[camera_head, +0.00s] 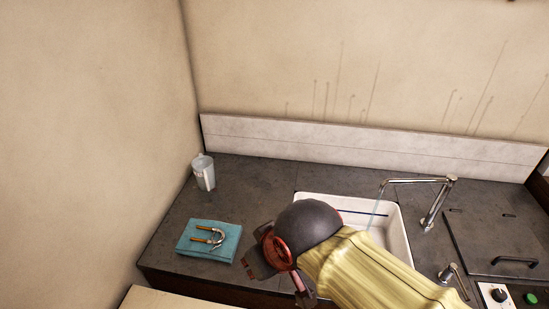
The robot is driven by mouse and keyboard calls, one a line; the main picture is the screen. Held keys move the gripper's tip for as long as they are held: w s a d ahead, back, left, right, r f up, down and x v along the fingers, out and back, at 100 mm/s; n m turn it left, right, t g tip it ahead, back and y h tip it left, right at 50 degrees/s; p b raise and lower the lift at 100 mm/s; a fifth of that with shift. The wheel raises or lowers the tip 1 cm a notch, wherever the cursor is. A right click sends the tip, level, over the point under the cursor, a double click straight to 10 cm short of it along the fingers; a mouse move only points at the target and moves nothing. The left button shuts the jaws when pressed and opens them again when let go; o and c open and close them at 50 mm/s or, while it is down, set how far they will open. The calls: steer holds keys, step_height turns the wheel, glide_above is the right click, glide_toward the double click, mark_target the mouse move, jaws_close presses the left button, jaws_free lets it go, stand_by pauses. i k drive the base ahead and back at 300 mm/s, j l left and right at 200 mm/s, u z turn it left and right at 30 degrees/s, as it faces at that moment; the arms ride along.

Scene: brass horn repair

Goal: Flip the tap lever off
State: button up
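The chrome tap (437,202) stands at the right rear of the white sink (402,238), its spout reaching left over the basin. A thin, pale stream of water (376,211) seems to fall from the spout's end. A small chrome lever (451,272) stands on the counter at the sink's right, in front of the tap; its exact setting is hard to tell. My gripper (268,262) is at the sink's left front, well left of the lever and apart from it. My wrist and yellow-sleeved arm hide much of the sink, and the fingers are too unclear to judge.
A teal cloth (190,247) with a curved brass tube (215,237) lies left of the sink. A pale jug (204,172) stands behind it. A dark lid with a handle (513,262) and a switch panel (497,296) are at right. A thin blue rod (362,212) spans the sink.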

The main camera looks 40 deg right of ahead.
mark_target(460, 284)
steer(key=k+l+z, duration=0.3)
steer(key=k+j+z, duration=0.1)
steer(key=z, duration=2.1)
steer(key=j+z, duration=0.2)
steer(key=i+j, duration=0.05)
steer(key=j, duration=0.05)
